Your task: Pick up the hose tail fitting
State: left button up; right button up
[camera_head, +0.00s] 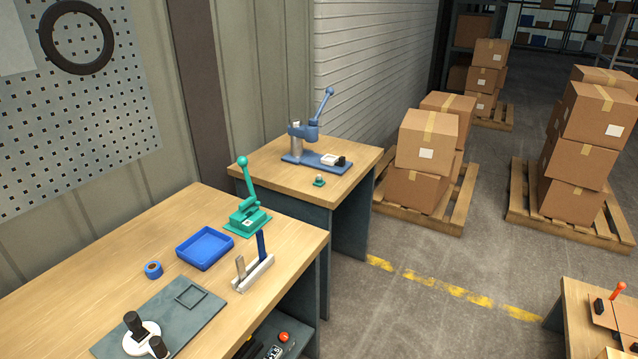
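No part that I can surely name as the hose tail fitting shows. On the near wooden bench (100,262), a white round piece with two dark cylinders (141,338) sits on a grey mat (188,318). A blue tray (205,248) lies farther back and looks empty. A pale stand with a blue upright (254,271) is near the bench's right edge. A small green-topped piece (319,180) sits on the far bench. Neither of my grippers is in view.
A green lever press (246,213) stands at the near bench's back corner. A blue lever press (312,147) is on the far bench (270,165). Cartons on pallets (425,150) stand to the right. Another bench (575,320) is at lower right. Open floor (420,255) lies between.

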aim_at(318, 182)
jog(key=l+u, duration=0.1)
jog(key=u, duration=0.4)
jog(key=i+l+u, duration=0.3)
jog(key=l, duration=0.3)
jog(key=i+l+u, duration=0.2)
jog(key=l, duration=0.15)
jog(key=i+l+u, duration=0.15)
jog(key=l, duration=0.2)
jog(key=l+u, duration=0.15)
jog(key=l, duration=0.2)
